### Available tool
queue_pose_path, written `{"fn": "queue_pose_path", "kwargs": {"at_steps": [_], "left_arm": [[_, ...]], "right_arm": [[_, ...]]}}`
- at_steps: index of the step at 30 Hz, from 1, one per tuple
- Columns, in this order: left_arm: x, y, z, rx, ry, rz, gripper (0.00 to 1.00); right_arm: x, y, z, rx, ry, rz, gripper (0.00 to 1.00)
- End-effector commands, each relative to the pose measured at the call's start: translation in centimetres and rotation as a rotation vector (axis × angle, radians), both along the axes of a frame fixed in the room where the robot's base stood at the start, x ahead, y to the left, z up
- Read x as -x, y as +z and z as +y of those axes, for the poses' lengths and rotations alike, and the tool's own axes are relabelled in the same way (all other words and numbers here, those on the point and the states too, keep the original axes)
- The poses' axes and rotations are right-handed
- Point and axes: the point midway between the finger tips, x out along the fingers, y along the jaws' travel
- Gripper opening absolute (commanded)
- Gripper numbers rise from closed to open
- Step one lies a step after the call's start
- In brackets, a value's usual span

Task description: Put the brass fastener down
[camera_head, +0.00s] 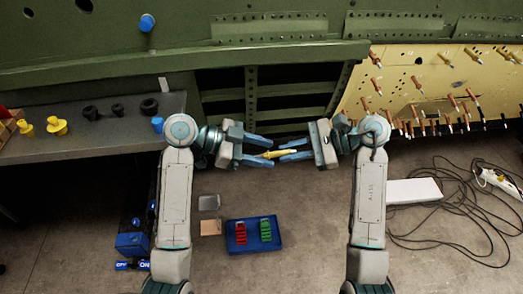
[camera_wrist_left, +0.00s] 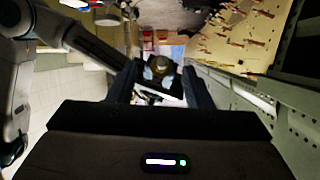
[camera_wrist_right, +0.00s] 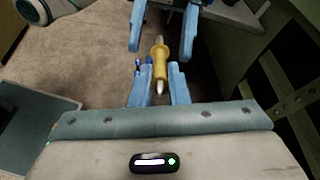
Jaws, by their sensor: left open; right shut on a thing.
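The brass fastener (camera_head: 275,154) is a slim yellow-gold piece with a pale tip, held in the air between my two facing grippers. My right gripper (camera_head: 283,150) is shut on it; the right wrist view shows the fastener (camera_wrist_right: 159,62) between the blue fingers, with its far end pointing toward my left gripper (camera_wrist_right: 164,40). My left gripper (camera_head: 267,151) is open, its two fingers standing apart on either side of the fastener's far end. In the left wrist view the left fingers (camera_wrist_left: 158,92) are dark and spread; the fastener there is too dim to make out clearly.
A grey bench (camera_head: 90,135) at left carries yellow and black parts and a blue one. Brass fasteners stud a yellow panel (camera_head: 440,85) at right. A blue tray (camera_head: 253,246) with red and green pieces lies on the floor. Cables (camera_head: 445,215) and a white box (camera_head: 412,191) lie at right.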

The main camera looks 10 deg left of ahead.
Motion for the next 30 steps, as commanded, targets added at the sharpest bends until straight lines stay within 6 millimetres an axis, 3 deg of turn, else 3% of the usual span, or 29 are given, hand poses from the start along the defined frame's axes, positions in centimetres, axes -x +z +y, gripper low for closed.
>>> {"fn": "queue_pose_path", "kwargs": {"at_steps": [8, 14, 18, 19, 22, 30], "left_arm": [[-0.01, -0.04, -0.08, 0.0, 0.0, 0.0, 0.43], [-0.01, -0.03, -0.07, 0.0, 0.0, 0.0, 0.04], [-0.01, -0.03, -0.07, 0.0, 0.0, 0.0, 0.0], [-0.01, -0.02, -0.07, 0.0, 0.0, 0.0, 0.0], [-0.01, -0.02, -0.07, 0.0, 0.0, 0.0, 0.0], [-0.02, -0.02, -0.07, 0.0, 0.0, 0.0, 0.0]], "right_arm": [[-0.01, 0.01, 0.0, 0.0, 0.0, 0.0, 0.0], [-0.01, 0.01, 0.0, 0.0, 0.0, 0.0, 0.0], [-0.01, 0.0, 0.0, 0.0, 0.0, 0.0, 0.0], [-0.01, 0.0, 0.0, 0.0, 0.0, 0.0, 0.19], [-0.01, 0.0, 0.0, 0.0, 0.0, 0.0, 0.38], [-0.01, 0.01, -0.02, 0.0, 0.0, 0.0, 0.4]]}}
